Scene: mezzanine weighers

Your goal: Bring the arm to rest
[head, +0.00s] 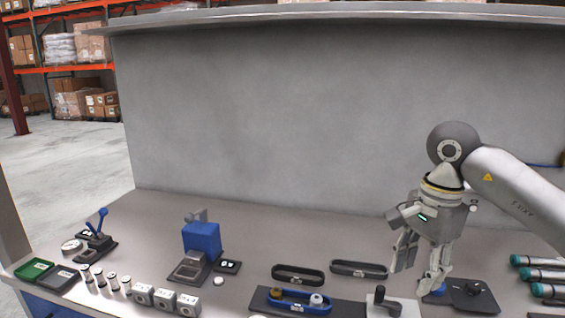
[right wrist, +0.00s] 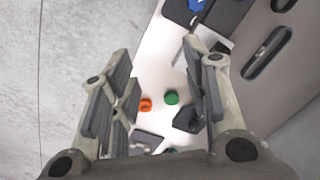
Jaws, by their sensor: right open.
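My right gripper (head: 418,274) hangs pointing down over the right part of the grey bench (head: 330,232). Its fingers are apart and nothing shows between them. In the right wrist view the two fingers (right wrist: 163,95) stand wide apart, with an orange piece (right wrist: 146,104) and a green piece (right wrist: 171,97) visible well beyond them. In the head view the fingertips overlap a small blue piece (head: 437,290) beside a dark square plate (head: 473,296); I cannot tell whether they touch it. My left gripper is not in view.
A black-handled device (head: 382,301) stands just left of the gripper, near a blue oval tray (head: 290,304). Several teal-ended tubes (head: 545,275) lie at right. A blue block device (head: 202,240) stands further left. A tall grey panel (head: 330,110) backs the bench.

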